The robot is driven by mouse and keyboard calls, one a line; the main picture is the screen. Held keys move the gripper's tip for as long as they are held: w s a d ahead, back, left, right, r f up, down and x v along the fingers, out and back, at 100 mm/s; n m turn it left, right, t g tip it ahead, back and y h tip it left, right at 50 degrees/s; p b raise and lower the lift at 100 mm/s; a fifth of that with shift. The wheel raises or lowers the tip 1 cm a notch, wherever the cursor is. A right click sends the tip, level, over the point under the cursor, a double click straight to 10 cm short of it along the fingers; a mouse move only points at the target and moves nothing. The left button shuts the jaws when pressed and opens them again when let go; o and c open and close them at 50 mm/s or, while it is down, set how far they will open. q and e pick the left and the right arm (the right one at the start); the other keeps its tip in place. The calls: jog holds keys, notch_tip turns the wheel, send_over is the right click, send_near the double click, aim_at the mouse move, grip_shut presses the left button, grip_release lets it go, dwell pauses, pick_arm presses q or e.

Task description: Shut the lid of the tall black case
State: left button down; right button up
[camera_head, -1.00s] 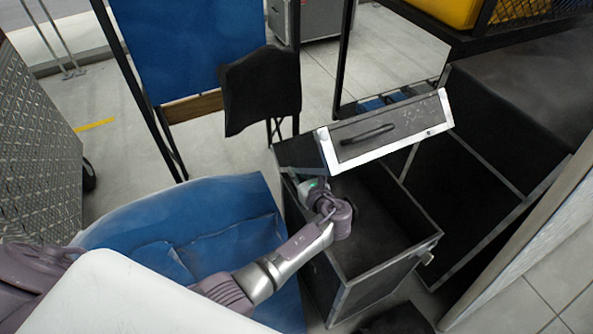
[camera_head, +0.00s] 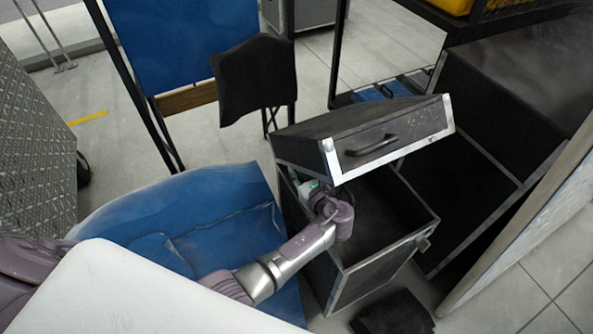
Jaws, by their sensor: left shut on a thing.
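The tall black case (camera_head: 345,285) stands open at centre right, its dark inside showing below the raised lid. Its lid (camera_head: 350,121) is tilted above the opening, with metal edging and a dark handle (camera_head: 371,145) on its front face. My left gripper (camera_head: 306,187) is at the lid's near left underside, above the case's left wall. It is shut on the lid's edge; the lid and the wrist hide most of the fingers. My right gripper is not in view.
Another large black case (camera_head: 520,75) is on the right, beside a pale panel (camera_head: 530,220). A small black item (camera_head: 393,315) lies on the floor in front.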

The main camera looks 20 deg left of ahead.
pick_arm(q)
jog(key=shift+d, duration=0.4)
jog(key=shift+s+d+f+b, duration=0.35)
jog(key=shift+s+d+f, duration=0.05)
jog(key=shift+f, duration=0.25)
jog(key=shift+s+d+f, duration=0.15)
jog(key=shift+s+d, duration=0.05)
jog(key=shift+s, duration=0.05)
jog(key=shift+s+d+f+b, duration=0.15)
jog(key=shift+s+f+b, duration=0.15)
jog(key=shift+f, duration=0.25)
jog(key=c, duration=1)
grip_release()
jog(key=shift+c, duration=0.2)
